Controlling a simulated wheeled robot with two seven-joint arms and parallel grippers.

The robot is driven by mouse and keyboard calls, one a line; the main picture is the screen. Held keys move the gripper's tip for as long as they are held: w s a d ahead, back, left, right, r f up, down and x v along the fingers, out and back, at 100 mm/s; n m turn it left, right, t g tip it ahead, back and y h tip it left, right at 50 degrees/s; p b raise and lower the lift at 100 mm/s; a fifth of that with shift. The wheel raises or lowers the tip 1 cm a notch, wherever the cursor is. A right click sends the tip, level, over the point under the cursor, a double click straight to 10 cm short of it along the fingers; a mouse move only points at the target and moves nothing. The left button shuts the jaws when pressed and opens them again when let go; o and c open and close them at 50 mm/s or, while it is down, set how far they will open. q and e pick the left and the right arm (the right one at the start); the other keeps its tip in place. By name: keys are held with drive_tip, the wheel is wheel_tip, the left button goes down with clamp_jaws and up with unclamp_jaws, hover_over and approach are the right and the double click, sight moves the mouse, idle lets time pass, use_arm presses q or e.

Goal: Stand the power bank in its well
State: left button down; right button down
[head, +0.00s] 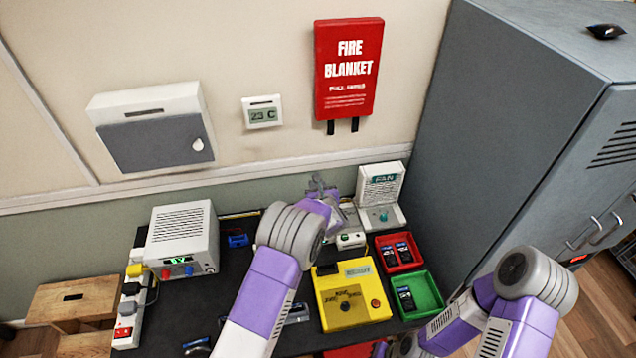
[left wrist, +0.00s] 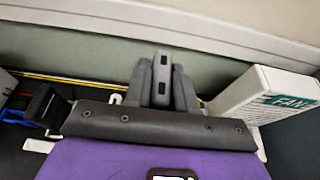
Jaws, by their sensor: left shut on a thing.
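The power bank (left wrist: 163,75) is a slim grey block with dark ports along its visible face. It stands upright between the fingers of my left gripper (left wrist: 161,88) in the left wrist view. The fingers are shut on it from both sides. In the head view my left gripper (head: 318,184) is at the back of the bench, near the wall and left of the fan unit (head: 381,188). The power bank is too small there to make out clearly. I cannot pick out its well. My right arm comes in at the lower right; its fingers are not seen.
A yellow tester (head: 335,318), a red tray (head: 393,266) and a green tray (head: 430,302) with phones lie in front. A white power supply (head: 182,232) and a power strip (head: 130,310) stand left. A tall grey cabinet (head: 500,120) closes off the right.

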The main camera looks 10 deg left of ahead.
use_arm(q)
drive_tip(key=shift+f+b, duration=1.4)
drive_tip(key=shift+f, duration=1.95)
drive_tip(key=shift+s+b, duration=0.1)
drive_tip(key=shift+b, duration=0.25)
drive_tip(key=shift+f, duration=0.1)
drive_tip(key=shift+f+b, duration=1.95)
drive_tip(key=shift+b, duration=0.3)
drive_tip(key=shift+f, duration=0.1)
drive_tip(key=shift+f+b, duration=0.2)
drive_tip(key=shift+b, duration=0.35)
drive_tip(key=c, duration=0.9)
unclamp_jaws()
drive_tip(key=shift+o, duration=0.2)
drive_tip(key=shift+d, duration=0.1)
